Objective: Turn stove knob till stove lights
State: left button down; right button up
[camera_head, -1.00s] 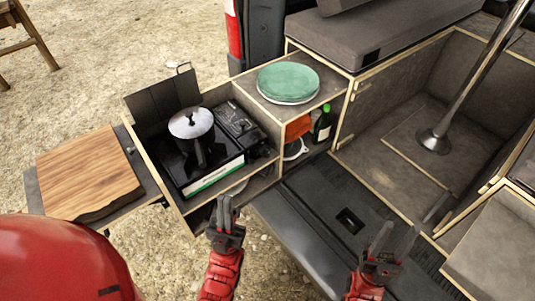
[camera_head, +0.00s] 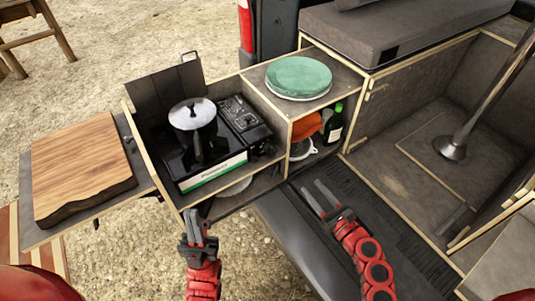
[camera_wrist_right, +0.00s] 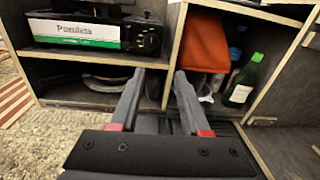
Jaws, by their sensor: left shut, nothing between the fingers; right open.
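The black camping stove (camera_head: 205,179) sits in the upper compartment of the left pull-out box. It also shows in the right wrist view (camera_wrist_right: 80,35), with a white and green label. Its dark knob (camera_wrist_right: 149,41) is on the front, right of the label. A kettle-like pot with a silver lid (camera_head: 192,113) stands on the stove and hides the burner; no flame shows. My left gripper (camera_head: 193,215) is shut and empty in front of the box. My right gripper (camera_head: 313,189) is open in front of the box, right of the stove, with its fingers (camera_wrist_right: 159,82) below the knob's height.
Green plates (camera_head: 298,76) lie on the box top. An orange cloth (camera_head: 306,127) and a green bottle (camera_head: 334,124) are in the right compartment. A wooden board (camera_head: 85,168) lies on the left side shelf. A table leg (camera_head: 484,95) stands at right.

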jog(key=a+y, duration=0.1)
send_near(274, 149)
jog(key=x, duration=0.8)
jog(key=shift+w+a+p, duration=0.1)
jog(key=shift+a+p, duration=0.05)
jog(key=shift+p, duration=0.25)
grip_shut()
